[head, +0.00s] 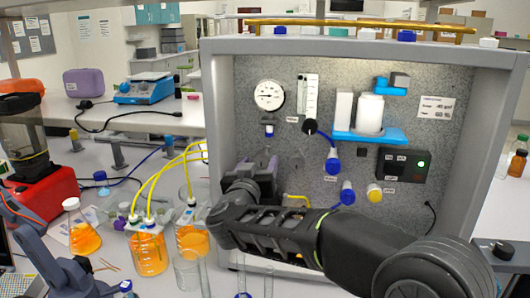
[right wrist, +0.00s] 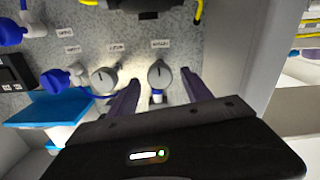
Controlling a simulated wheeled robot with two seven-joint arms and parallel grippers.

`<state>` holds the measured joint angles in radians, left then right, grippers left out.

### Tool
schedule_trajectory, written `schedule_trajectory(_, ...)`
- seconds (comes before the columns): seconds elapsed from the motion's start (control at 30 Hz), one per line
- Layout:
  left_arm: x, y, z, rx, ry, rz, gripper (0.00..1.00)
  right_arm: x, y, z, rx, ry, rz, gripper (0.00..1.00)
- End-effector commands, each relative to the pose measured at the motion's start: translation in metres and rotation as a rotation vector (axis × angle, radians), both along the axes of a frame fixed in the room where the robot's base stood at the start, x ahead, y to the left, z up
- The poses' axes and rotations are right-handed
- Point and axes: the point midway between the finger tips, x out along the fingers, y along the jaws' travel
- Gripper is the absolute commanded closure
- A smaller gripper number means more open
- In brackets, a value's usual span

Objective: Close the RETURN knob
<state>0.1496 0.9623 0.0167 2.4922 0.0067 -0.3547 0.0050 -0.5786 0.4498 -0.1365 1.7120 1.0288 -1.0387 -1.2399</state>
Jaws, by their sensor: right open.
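A second grey knob (right wrist: 103,80) is just left of the fingers. In the head view my right gripper (head: 256,164) reaches the left part of the panel, and my arm hides much there.
Blue valve handles (head: 333,163) and a blue shelf with a white vessel (head: 370,112) are right of the gripper. A gauge (head: 269,95) is above. Yellow tubes (head: 165,172) run to orange-filled bottles (head: 148,254) at left. The rig's side wall (right wrist: 232,55) is close by.

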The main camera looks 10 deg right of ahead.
Motion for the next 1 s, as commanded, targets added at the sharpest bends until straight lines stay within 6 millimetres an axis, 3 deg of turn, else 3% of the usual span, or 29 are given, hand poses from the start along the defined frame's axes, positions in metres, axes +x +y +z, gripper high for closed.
schedule_trajectory(0.5, -0.003, 0.001, 0.019, 0.005, 0.008, 0.003, 0.64, 0.063, -0.026, 0.001, 0.000, 0.000, -0.001, 0.42)
schedule_trajectory(0.83, -0.003, 0.001, 0.019, 0.006, 0.008, 0.002, 0.64, 0.066, -0.028, 0.000, 0.000, 0.000, 0.000, 0.42)
schedule_trajectory(1.0, -0.003, 0.001, 0.019, 0.006, 0.008, 0.002, 0.64, 0.066, -0.028, 0.000, 0.000, 0.000, 0.000, 0.56)
